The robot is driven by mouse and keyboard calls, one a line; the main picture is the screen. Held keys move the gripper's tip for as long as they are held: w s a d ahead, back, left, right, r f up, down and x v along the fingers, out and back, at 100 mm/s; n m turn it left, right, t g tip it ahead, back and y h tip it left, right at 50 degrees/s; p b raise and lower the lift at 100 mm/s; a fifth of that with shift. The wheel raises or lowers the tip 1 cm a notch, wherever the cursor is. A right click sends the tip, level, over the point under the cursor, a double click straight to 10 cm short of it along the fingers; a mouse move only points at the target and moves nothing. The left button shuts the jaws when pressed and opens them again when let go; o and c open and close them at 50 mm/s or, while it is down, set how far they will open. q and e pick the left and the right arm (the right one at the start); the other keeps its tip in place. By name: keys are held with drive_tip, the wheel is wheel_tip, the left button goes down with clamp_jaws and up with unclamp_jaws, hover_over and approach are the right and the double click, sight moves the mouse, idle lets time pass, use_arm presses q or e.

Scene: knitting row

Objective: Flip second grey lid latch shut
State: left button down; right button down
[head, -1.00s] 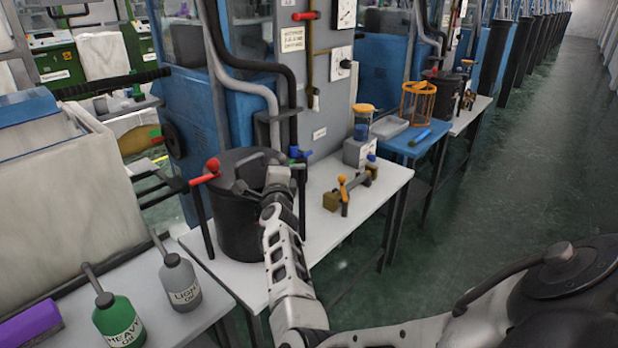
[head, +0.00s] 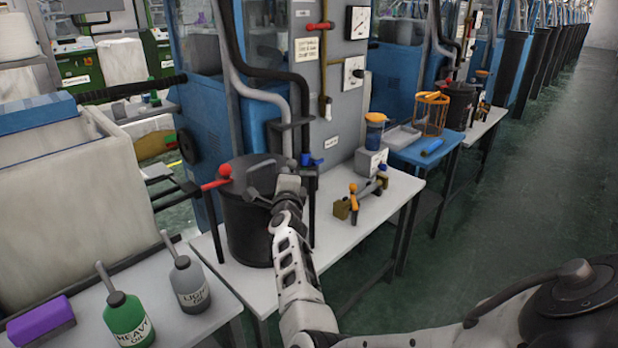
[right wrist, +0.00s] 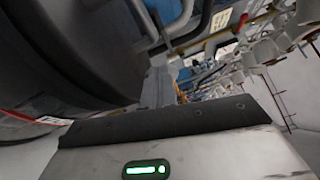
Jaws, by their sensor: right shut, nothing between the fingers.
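A black round pot (head: 245,232) with a dark lid (head: 247,168) stands upright on the white bench. My right gripper (head: 262,198) is shut, with nothing held, at the front right of the lid's rim. In the head view I cannot tell whether it touches the lid. The grey lid latches cannot be told apart from the dark parts there, and my gripper and wrist cover part of the rim. In the right wrist view a large dark curved wall (right wrist: 65,55) fills the upper left, close to the gripper. My left gripper is not in view.
A red-knobbed lever (head: 223,174) sits left of the pot. Black and grey pipes run behind it. A brass-and-grey fitting (head: 342,207) lies on the white bench (head: 335,238) to the right. Green (head: 128,318) and grey (head: 189,284) oil bottles stand at the front left.

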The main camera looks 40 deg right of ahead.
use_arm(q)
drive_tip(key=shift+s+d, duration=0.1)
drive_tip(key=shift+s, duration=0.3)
use_arm(e)
drive_tip(key=a+f, duration=0.1)
drive_tip(key=a, duration=1)
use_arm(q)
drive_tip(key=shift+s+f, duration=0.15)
